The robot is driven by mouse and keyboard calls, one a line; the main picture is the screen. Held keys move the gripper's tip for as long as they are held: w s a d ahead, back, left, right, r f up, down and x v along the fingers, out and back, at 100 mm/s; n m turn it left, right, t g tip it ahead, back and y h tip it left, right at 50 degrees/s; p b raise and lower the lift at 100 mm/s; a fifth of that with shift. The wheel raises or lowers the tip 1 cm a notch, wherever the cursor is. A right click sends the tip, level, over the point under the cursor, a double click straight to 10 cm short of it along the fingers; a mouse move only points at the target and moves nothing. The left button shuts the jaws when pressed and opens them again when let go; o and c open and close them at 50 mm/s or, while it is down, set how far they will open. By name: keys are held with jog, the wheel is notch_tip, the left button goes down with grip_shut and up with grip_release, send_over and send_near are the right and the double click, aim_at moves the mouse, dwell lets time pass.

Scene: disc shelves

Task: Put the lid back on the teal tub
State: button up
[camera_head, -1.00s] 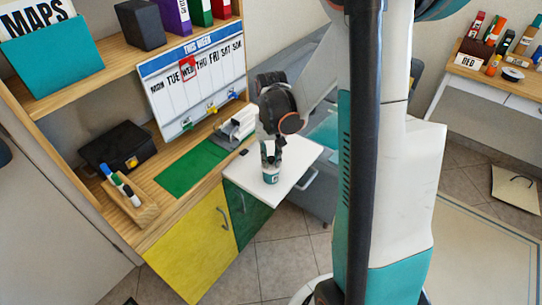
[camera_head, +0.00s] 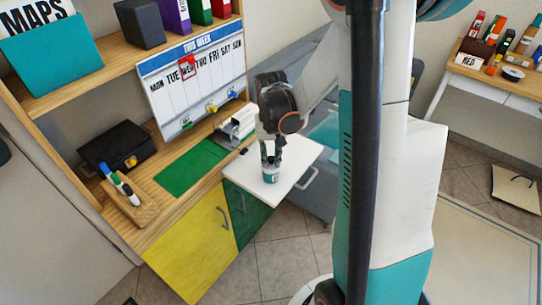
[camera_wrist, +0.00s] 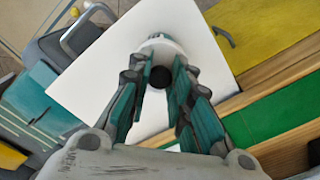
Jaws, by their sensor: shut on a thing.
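The small teal tub (camera_head: 271,177) stands upright on the white pull-out board in the head view, with a pale band around it. My gripper (camera_head: 270,160) is directly over the tub, pointing down, its fingertips at the tub's top. In the wrist view my gripper (camera_wrist: 158,85) has its teal-padded fingers on both sides of a round black knob (camera_wrist: 160,77). A white round piece (camera_wrist: 163,44) shows just beyond the knob. My gripper is shut on what looks like the lid. The fingers hide the contact between lid and tub, so I cannot tell whether the lid is seated.
The white board (camera_head: 300,158) is otherwise mostly clear around the tub. A green mat (camera_head: 192,167), a marker holder (camera_head: 130,197) and a black box (camera_head: 118,146) are on the wooden desk to the left. The weekly calendar (camera_head: 195,80) stands behind.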

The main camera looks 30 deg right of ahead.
jog(key=o, duration=1.5)
jog(key=shift+r, duration=0.15)
jog(key=shift+r+p, duration=2.55)
jog(key=shift+r, duration=0.85)
grip_shut()
